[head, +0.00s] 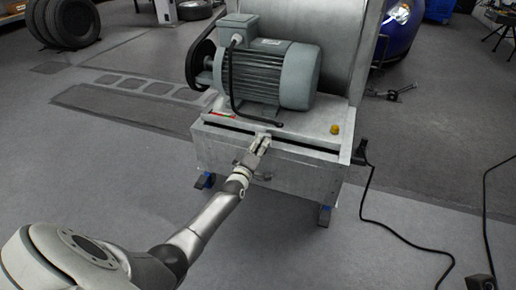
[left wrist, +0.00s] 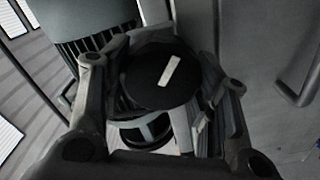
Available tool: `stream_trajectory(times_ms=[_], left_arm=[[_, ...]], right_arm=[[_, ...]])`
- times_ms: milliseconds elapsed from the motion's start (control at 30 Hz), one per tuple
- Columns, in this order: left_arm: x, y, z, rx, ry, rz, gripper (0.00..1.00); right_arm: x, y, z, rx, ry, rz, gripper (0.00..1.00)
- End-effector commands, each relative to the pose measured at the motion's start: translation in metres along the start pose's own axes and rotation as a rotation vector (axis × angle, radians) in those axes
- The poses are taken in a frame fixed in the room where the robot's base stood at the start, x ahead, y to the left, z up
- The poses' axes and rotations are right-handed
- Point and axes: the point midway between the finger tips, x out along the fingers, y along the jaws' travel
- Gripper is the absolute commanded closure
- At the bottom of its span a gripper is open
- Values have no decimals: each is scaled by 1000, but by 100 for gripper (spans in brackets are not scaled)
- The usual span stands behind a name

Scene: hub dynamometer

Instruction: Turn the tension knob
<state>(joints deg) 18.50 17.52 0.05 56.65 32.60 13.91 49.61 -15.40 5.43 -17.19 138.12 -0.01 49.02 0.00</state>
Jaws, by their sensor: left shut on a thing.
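The tension knob (left wrist: 150,82) is a round black knob with a white pointer mark on its face, seen close in the left wrist view. My left gripper (left wrist: 160,90) has its fingers on both sides of it and is shut on it. In the head view my left gripper (head: 263,141) is at the front upper edge of the grey dynamometer base (head: 300,172), below the motor. The knob cannot be made out there behind the fingers. My right gripper is not in view.
A grey finned motor (head: 270,72) stands on the base, with a black cable looping down in front. A small yellow part (head: 335,129) is on the base's right. A black cable (head: 385,222) runs over the floor at right.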

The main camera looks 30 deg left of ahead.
Motion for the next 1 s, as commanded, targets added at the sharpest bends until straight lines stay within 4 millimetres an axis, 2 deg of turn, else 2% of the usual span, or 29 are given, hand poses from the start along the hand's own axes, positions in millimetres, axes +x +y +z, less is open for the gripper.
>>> stream_trajectory(times_ms=[533, 567, 700, 733, 1000], left_arm=[[-1, -2, 1, -28, -2, -3, 70], [-1, -2, 1, -28, -2, -3, 45], [-1, -1, 1, -27, -2, -2, 27], [0, -1, 1, -27, -2, -2, 24], [0, 0, 0, -27, -1, -1, 24]], right_arm=[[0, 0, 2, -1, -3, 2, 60], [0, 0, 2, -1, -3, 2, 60], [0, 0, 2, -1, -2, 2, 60], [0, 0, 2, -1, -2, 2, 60], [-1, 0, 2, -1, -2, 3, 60]])
